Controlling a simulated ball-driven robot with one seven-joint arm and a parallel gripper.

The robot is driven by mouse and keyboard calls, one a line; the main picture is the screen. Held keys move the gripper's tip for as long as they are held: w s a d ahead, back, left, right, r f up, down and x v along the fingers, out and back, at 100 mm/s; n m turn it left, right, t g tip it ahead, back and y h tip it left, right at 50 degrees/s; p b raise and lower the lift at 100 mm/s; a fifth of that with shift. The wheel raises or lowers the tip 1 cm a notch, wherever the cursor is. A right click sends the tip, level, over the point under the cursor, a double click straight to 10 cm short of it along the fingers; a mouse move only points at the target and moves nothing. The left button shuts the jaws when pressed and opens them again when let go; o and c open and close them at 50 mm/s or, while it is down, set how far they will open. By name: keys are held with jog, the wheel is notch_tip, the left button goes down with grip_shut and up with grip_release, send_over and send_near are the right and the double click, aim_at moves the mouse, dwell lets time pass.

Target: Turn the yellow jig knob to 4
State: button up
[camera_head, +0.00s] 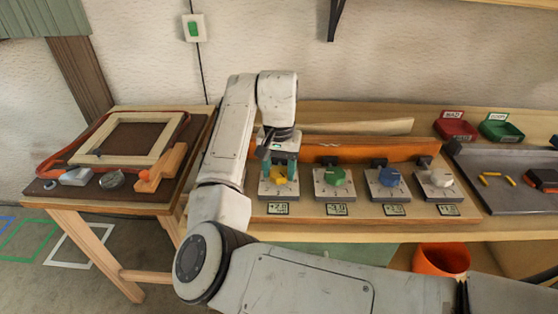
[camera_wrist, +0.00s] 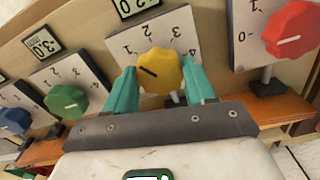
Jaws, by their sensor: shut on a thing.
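The yellow jig knob (camera_head: 279,175) sits on a pale dial plate at the left of the visible row of knobs in the head view. My gripper (camera_head: 280,166) is over it with teal fingers pointing down. In the wrist view, the yellow knob (camera_wrist: 160,72) is between the two fingers of my gripper (camera_wrist: 160,78), which is shut on it. The knob's dark pointer line points left, near the 1 on the dial. The numbers 1 to 4 show around it. The small display (camera_head: 278,208) by this knob reads +2.0.
Green (camera_head: 334,176), blue (camera_head: 389,177) and white (camera_head: 441,179) knobs stand to the right. A red knob (camera_wrist: 290,28) shows beside the yellow one in the wrist view; my arm hides it in the head view. An orange lath (camera_head: 350,152) runs behind the row.

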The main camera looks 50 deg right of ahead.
jog(key=m+p, duration=0.1)
jog(key=m, duration=0.2)
jog(key=shift+r+m+p, duration=0.15)
jog(key=shift+m+p, duration=0.2)
jog(key=shift+m, duration=0.05)
jog(key=m+p, duration=0.1)
jog(key=m, duration=0.2)
jog(key=shift+m, duration=0.3)
jog(key=m+p, duration=0.1)
jog(key=m, duration=0.2)
jog(key=shift+m, duration=0.3)
jog(key=m, duration=0.9)
jog(key=m+b, duration=0.1)
jog(key=m, duration=0.3)
jog(key=shift+m, duration=0.4)
jog(key=o, duration=1)
jog(key=shift+o, duration=0.2)
